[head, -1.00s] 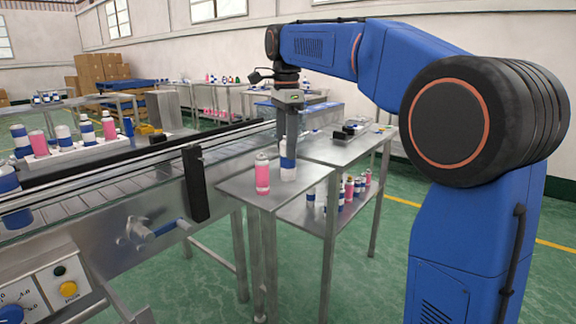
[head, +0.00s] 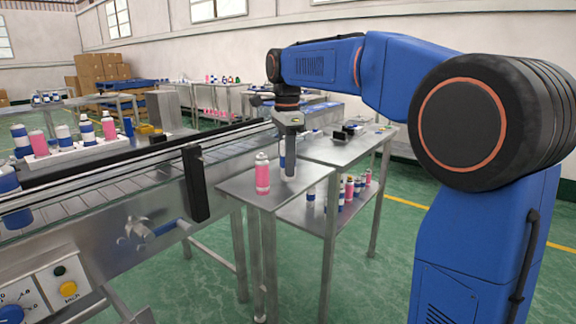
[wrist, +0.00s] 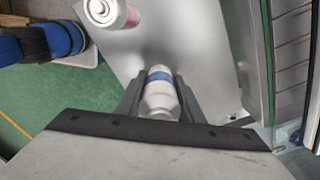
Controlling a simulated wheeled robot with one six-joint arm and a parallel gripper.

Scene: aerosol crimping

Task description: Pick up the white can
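The white can (wrist: 160,98) has a blue band and stands upright near the far edge of the small metal table (head: 236,185). In the head view a finger of my gripper (head: 290,158) hides most of it, and only a strip of the can (head: 282,152) shows at the left. In the wrist view the can lies between the two fingers of my gripper (wrist: 160,90), one on each side. The fingers look open around it, with a narrow gap. The can still stands on the table.
A pink can (head: 262,173) stands on the same table, left of my gripper, and shows in the wrist view (wrist: 107,12). The conveyor (head: 150,170) runs along the left. A lower shelf (head: 318,215) holds several cans.

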